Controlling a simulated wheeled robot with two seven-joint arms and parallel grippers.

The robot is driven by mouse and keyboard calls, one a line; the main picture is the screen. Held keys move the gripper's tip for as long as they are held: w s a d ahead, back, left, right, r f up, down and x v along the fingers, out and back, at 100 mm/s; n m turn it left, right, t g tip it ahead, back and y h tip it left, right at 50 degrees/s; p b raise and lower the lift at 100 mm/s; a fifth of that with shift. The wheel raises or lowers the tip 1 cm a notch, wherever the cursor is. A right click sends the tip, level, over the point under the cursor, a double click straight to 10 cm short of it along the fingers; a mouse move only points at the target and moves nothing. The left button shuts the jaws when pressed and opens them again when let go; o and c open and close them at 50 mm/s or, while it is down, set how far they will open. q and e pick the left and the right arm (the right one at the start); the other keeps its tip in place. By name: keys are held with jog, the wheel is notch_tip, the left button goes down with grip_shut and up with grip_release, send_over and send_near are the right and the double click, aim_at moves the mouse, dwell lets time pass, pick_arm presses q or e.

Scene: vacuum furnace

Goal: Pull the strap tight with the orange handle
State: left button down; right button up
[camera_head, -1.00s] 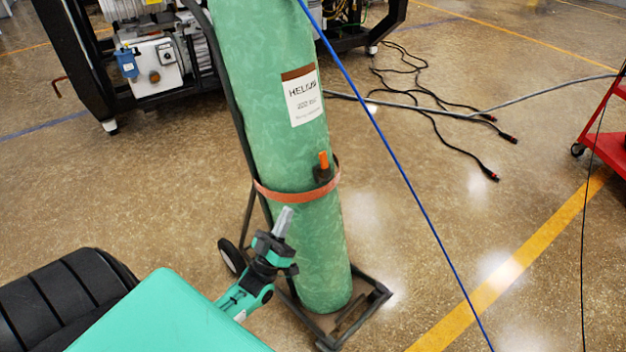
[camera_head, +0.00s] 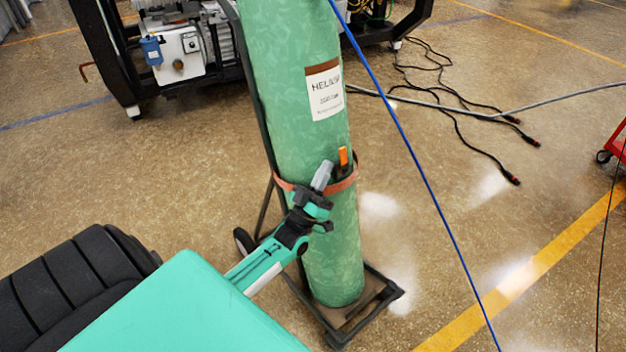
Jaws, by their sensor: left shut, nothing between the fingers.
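The orange handle (camera_head: 343,156) sticks up from a dark buckle on the right side of the strap. The reddish-brown strap (camera_head: 345,184) runs around a tall green helium cylinder (camera_head: 330,250), which stands on a dark hand cart (camera_head: 385,290). My left gripper (camera_head: 322,172) is shut and empty. Its grey fingertips are just left of the orange handle and appear in front of the strap, hiding part of it. Whether they touch the strap or handle I cannot tell. My right gripper is not in view.
A blue hose (camera_head: 415,160) runs diagonally down in front, right of the cylinder. Black cables (camera_head: 470,120) lie on the floor at the back right. A dark-framed machine (camera_head: 180,50) stands behind on the left. A red cart (camera_head: 618,145) is at the right edge.

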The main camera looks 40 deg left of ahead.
aim_at(344, 162)
pick_arm(q)
jog(key=shift+w+d+f, duration=0.1)
jog(key=shift+w+d, duration=0.1)
jog(key=shift+w, duration=1.05)
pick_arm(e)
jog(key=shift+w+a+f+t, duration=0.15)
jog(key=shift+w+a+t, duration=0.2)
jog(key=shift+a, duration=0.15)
pick_arm(q)
jog(key=shift+h, duration=0.3)
